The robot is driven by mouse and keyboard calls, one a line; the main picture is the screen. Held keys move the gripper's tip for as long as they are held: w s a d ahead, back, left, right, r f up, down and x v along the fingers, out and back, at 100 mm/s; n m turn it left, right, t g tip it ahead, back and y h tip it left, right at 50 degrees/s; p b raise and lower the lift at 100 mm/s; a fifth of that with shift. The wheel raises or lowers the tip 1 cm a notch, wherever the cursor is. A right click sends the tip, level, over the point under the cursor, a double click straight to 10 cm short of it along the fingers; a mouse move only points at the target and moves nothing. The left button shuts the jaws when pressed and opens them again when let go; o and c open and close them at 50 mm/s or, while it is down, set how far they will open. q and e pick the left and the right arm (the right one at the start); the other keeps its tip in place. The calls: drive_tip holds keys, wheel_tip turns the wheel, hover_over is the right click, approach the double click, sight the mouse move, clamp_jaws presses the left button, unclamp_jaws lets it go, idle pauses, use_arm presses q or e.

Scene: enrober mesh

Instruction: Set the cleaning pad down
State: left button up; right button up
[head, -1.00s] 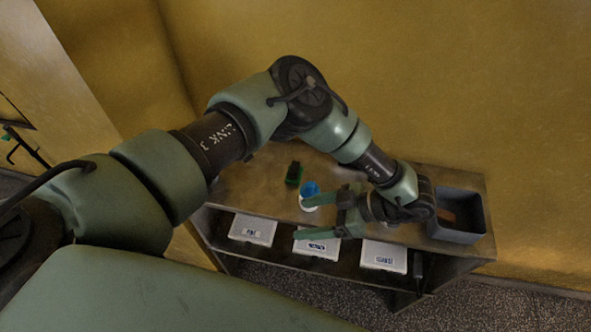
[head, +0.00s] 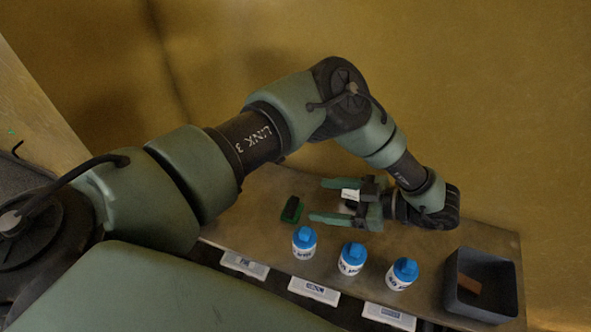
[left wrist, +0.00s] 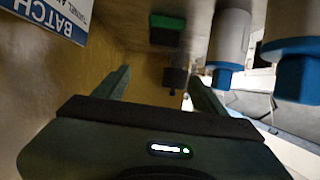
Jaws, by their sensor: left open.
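The cleaning pad appears to be the green block with a black top (head: 292,210), lying flat on the brown bench top (head: 262,188). It also shows at the top of the left wrist view (left wrist: 167,24). My left gripper (head: 325,201) is open, just right of the pad in the head view, its fingers pointing left toward it. The pad is apart from the fingers. A white card (head: 349,194) shows between the finger bases; I cannot tell if it touches them. My right gripper is not in view.
Three white bottles with blue caps (head: 304,243) (head: 352,259) (head: 402,274) stand along the bench front, near the gripper. A grey bin (head: 507,296) holding a brown block (head: 468,284) stands at the right end. A BATCH sign (left wrist: 60,16) shows in the wrist view.

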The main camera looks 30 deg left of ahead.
sight(288, 204)
use_arm(q)
drive_tip(key=f+b, duration=0.1)
drive_tip(key=f, duration=0.1)
drive_tip(key=f+b, duration=0.1)
drive_tip(key=shift+w+f+b, duration=0.2)
drive_tip(key=shift+f+b, duration=0.1)
drive_tip(key=shift+f, duration=0.15)
drive_tip(key=shift+a, duration=0.3)
drive_tip(key=p+x, duration=0.2)
drive_tip(key=x, duration=0.3)
drive_tip(key=shift+s+a+p, duration=0.25)
drive_tip(key=shift+p, duration=0.15)
drive_tip(key=shift+a+f, duration=0.15)
drive_tip(key=shift+a, duration=0.1)
drive_tip(key=p+x, duration=0.1)
drive_tip(key=x, duration=0.2)
drive_tip(key=p+x, duration=0.1)
drive_tip(key=shift+s+a+p, duration=0.35)
drive_tip(key=shift+a+f, duration=0.2)
drive_tip(key=shift+a, duration=0.1)
drive_tip(key=shift+d, duration=0.15)
drive_tip(key=shift+c, duration=0.9)
drive_tip(key=c, duration=0.5)
clamp_jaws()
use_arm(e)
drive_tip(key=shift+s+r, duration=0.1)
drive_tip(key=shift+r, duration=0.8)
use_arm(q)
drive_tip(key=shift+r, duration=0.15)
